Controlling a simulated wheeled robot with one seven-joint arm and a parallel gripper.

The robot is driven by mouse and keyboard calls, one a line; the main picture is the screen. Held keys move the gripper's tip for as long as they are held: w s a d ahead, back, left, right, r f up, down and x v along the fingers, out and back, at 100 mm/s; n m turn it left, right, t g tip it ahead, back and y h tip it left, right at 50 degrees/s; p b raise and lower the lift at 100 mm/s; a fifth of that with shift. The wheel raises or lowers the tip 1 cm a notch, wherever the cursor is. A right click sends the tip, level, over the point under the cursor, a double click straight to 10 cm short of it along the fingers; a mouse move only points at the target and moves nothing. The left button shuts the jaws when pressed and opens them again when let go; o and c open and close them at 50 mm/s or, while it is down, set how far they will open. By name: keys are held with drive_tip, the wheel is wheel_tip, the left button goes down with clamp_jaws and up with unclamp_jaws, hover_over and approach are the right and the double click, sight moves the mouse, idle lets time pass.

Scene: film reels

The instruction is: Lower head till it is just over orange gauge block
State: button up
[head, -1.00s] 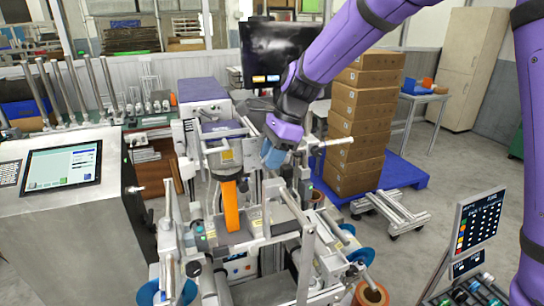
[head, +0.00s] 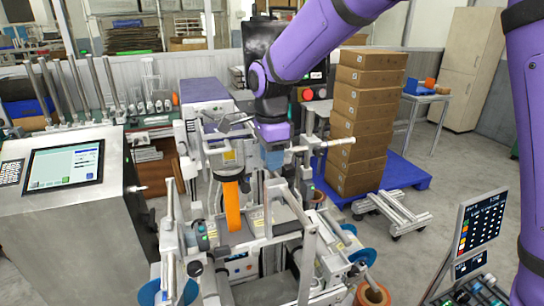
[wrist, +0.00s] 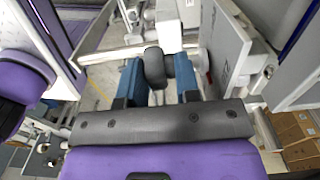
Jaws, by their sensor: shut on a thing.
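The orange gauge block (head: 232,205) stands upright in the middle of the machine in the head view. The machine head (head: 226,158), a grey part with a yellow label and a dark ring below, sits right above the block's upper end. I cannot tell whether they touch. My gripper (head: 271,158) is to the right of the head, pointing down with blue fingers. In the wrist view, my gripper (wrist: 157,82) is shut on a dark rounded knob (wrist: 155,62) between its fingers. The knob is hidden in the head view.
A silver rod (head: 330,143) sticks out right of my gripper. Upright metal posts (head: 306,262) and blue reels (head: 358,256) crowd the machine's front. A touchscreen console (head: 64,167) stands left, stacked cartons (head: 362,120) behind right. Open floor lies at right.

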drive_tip(key=shift+s+h, duration=0.2)
drive_tip(key=shift+h, duration=0.4)
drive_tip(key=shift+a, duration=0.1)
drive_tip(key=o, duration=0.6)
drive_tip(key=shift+o, duration=0.3)
drive_tip(key=shift+s+r, duration=0.15)
wheel_tip(320, 180, up, 11)
drive_tip(key=a, duration=0.1)
drive_tip(key=shift+s+a+f, duration=0.15)
drive_tip(key=shift+f, duration=0.05)
